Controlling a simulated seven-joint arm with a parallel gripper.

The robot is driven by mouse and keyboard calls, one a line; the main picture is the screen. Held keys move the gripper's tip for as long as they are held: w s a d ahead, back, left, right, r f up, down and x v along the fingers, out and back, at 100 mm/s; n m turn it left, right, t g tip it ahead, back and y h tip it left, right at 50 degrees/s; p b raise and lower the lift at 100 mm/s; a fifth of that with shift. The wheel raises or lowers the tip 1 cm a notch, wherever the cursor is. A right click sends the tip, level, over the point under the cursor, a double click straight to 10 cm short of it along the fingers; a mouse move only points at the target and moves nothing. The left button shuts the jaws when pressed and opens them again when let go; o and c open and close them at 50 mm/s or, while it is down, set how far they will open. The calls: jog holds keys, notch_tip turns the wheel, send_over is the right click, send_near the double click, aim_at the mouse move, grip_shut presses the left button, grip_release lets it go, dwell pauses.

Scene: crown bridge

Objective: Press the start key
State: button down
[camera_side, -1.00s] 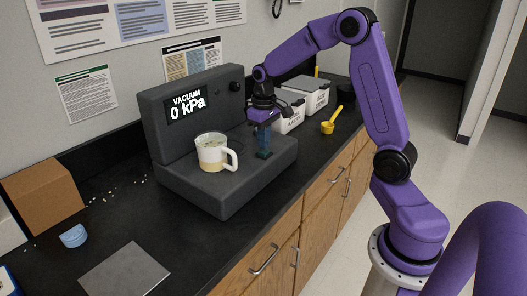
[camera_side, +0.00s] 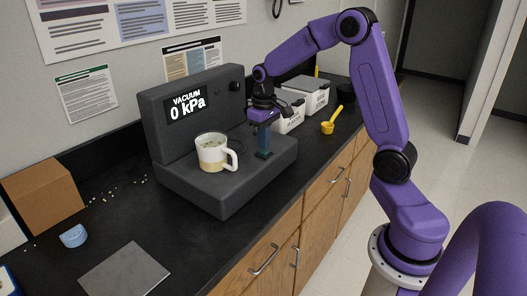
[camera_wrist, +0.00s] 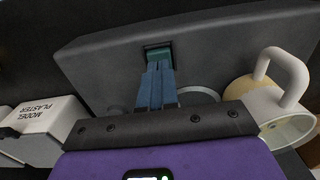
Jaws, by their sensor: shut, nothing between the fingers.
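The dark grey vacuum machine (camera_side: 225,200) stands on the black bench, and its display (camera_side: 186,107) reads "VACUUM 0 kPa". The start key appears to be the small dark teal patch (camera_side: 264,155) at the base's front right; it also shows in the wrist view in a dark square recess (camera_wrist: 158,48). My gripper (camera_side: 263,150) points down over it with its blue fingers together and empty. In the wrist view the fingertips (camera_wrist: 158,64) overlap the key area and hide part of it. I cannot tell whether they touch it or how far the key is down.
A cream and tan mug (camera_side: 212,152) stands on the machine's base, left of my gripper. White labelled containers (camera_side: 290,120) and a yellow scoop (camera_side: 330,126) are behind and right. A cardboard box (camera_side: 42,195), blue item (camera_side: 73,236) and grey plate (camera_side: 124,272) lie left.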

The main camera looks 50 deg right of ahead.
aim_at(264, 151)
jog(key=shift+f, duration=0.8)
jog(key=shift+r, duration=3.55)
jog(key=s+a+n, duration=0.6)
jog(key=s+a, duration=0.6)
jog(key=a, duration=0.3)
jog(key=s+a+f+n, duration=0.1)
jog(key=s+n, duration=0.2)
jog(key=s, duration=0.5)
jog(key=s+f+n, duration=0.1)
jog(key=s+n, duration=0.2)
jog(key=s, duration=0.6)
jog(key=shift+a+f+n, duration=0.3)
jog(key=shift+a+f, duration=0.05)
jog(key=shift+a, duration=0.05)
